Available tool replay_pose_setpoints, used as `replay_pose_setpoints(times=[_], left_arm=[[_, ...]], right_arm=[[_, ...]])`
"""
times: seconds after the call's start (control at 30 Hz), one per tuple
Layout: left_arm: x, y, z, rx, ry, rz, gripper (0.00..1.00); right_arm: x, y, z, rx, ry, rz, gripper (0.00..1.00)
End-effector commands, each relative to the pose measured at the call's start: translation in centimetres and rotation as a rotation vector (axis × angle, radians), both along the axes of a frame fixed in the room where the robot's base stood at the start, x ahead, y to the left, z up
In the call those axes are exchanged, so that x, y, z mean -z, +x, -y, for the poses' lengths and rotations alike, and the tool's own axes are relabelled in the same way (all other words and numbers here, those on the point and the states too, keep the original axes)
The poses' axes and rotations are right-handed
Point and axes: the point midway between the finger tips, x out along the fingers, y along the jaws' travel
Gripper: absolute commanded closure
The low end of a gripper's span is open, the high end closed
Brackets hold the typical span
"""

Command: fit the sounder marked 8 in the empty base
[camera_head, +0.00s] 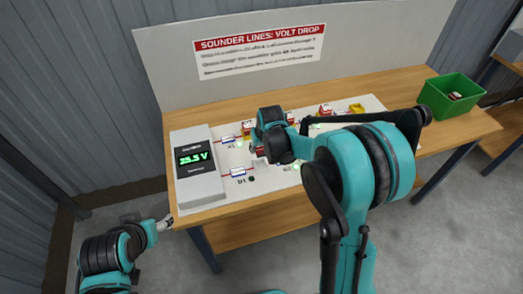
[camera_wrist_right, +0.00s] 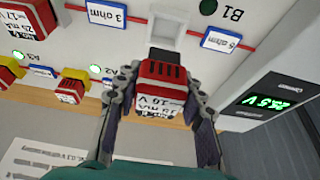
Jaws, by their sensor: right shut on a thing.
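My right gripper (camera_wrist_right: 160,82) is shut on a red and white sounder (camera_wrist_right: 160,98), with a finger on each side. Its white label shows print like "mA" and "10 V"; I cannot make out an 8. A white square base (camera_wrist_right: 178,24) with nothing fitted lies just past the sounder, near label B1. The sounder overlaps the base's near edge in this view; I cannot tell if they touch. In the head view my right gripper (camera_head: 264,152) is over the board's left part, mostly hidden by my arm. My left gripper (camera_head: 165,222) is off the table's left front corner; its fingers are unclear.
A grey meter (camera_head: 197,187) reading 25.5 V stands at the board's left. Other red sounders (camera_head: 325,110) sit along the white board's back row. A green bin (camera_head: 452,97) with something inside stands at the table's right. A sign panel (camera_head: 260,50) rises behind.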

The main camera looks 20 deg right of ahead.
Motion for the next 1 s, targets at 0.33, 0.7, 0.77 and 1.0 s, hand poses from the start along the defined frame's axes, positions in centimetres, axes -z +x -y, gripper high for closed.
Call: replay_pose_setpoints(times=[0.33, 0.7, 0.77, 1.0], left_arm=[[1.0, -0.1, 0.0, 0.000, 0.000, -0.001, 0.37], [3.4, -0.1, 0.0, 0.000, 0.000, -0.001, 0.37], [3.6, -0.1, 0.0, 0.000, 0.000, -0.001, 0.37], [3.8, -0.1, 0.0, 0.000, 0.000, -0.001, 0.37]], right_arm=[[1.3, -0.1, 0.0, 0.000, 0.000, 0.000, 0.94], [4.7, -0.1, 0.0, 0.000, 0.000, 0.000, 0.94], [5.1, -0.1, 0.0, 0.000, 0.000, 0.000, 0.94], [5.4, -0.1, 0.0, 0.000, 0.000, 0.000, 0.94]])
